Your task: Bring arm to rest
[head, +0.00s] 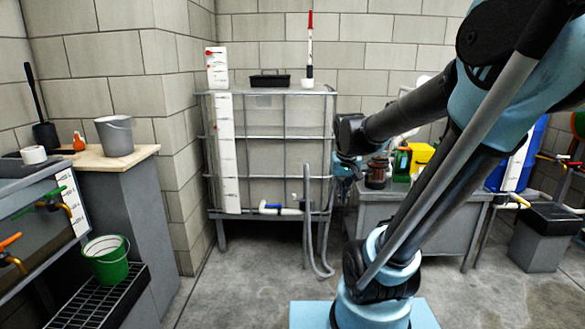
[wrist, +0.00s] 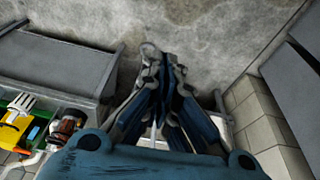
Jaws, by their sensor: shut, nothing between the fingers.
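My arm reaches in from the upper right of the head view and bends down at its dark wrist. My gripper (head: 343,185) hangs small below that wrist, in front of the right edge of the caged tank (head: 270,150). In the wrist view my gripper (wrist: 162,55) points away over the grey concrete floor, its blue and grey fingers drawn together. It is shut and empty. Nothing touches the fingertips.
A green bucket (head: 106,262) sits on a black grate at left. Open floor (head: 240,285) lies in front of the tank.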

